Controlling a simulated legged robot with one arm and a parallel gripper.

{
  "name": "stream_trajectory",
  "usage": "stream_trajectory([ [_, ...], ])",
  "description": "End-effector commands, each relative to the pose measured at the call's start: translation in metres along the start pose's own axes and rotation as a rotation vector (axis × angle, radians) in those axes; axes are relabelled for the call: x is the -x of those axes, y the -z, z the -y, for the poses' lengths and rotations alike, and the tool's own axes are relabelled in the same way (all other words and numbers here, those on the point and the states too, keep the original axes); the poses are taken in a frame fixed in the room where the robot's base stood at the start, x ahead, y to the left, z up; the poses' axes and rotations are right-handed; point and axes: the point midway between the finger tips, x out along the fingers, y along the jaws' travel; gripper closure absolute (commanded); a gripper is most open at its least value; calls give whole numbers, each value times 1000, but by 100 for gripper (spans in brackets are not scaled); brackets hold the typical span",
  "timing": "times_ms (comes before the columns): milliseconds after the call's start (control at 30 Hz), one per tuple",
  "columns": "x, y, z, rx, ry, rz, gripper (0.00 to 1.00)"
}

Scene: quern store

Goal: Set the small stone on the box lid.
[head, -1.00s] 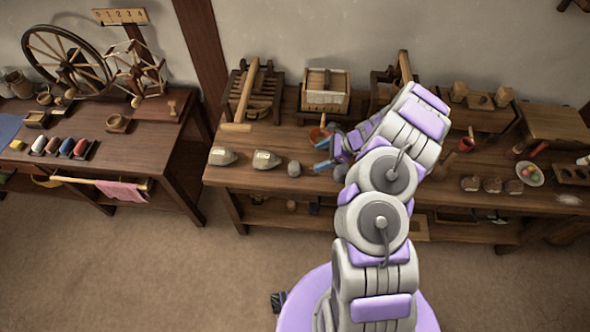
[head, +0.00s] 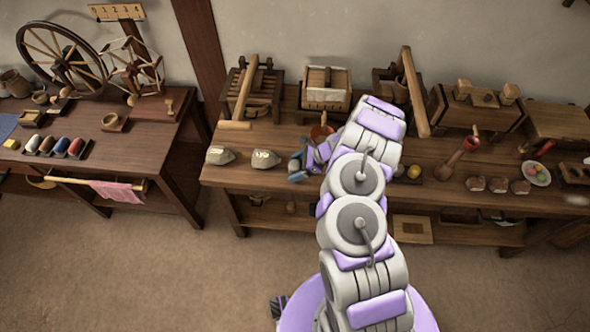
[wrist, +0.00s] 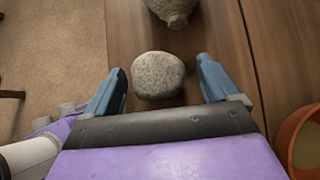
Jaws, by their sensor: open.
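The small stone (wrist: 158,76) is grey, speckled and rounded. In the wrist view it lies on the wooden bench between the two blue fingers of my gripper (wrist: 161,66), with gaps on both sides. My gripper is open. At the right of the bench stand a long wooden box (head: 478,116) with small blocks on top and a plain flat-topped box (head: 560,121). I cannot tell which has the lid meant.
An orange pot (wrist: 302,140) is close on the right. The bench (head: 330,180) holds wooden presses, a mallet and a plate (head: 536,174).

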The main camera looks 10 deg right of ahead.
Motion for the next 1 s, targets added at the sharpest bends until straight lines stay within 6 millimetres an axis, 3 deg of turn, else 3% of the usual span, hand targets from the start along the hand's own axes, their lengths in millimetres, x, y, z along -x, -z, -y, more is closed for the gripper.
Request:
stream_trajectory([
  [233, -2, -1, 0, 0, 1, 0, 12],
  [1000, -2, 0, 0, 0, 2, 0, 85],
])
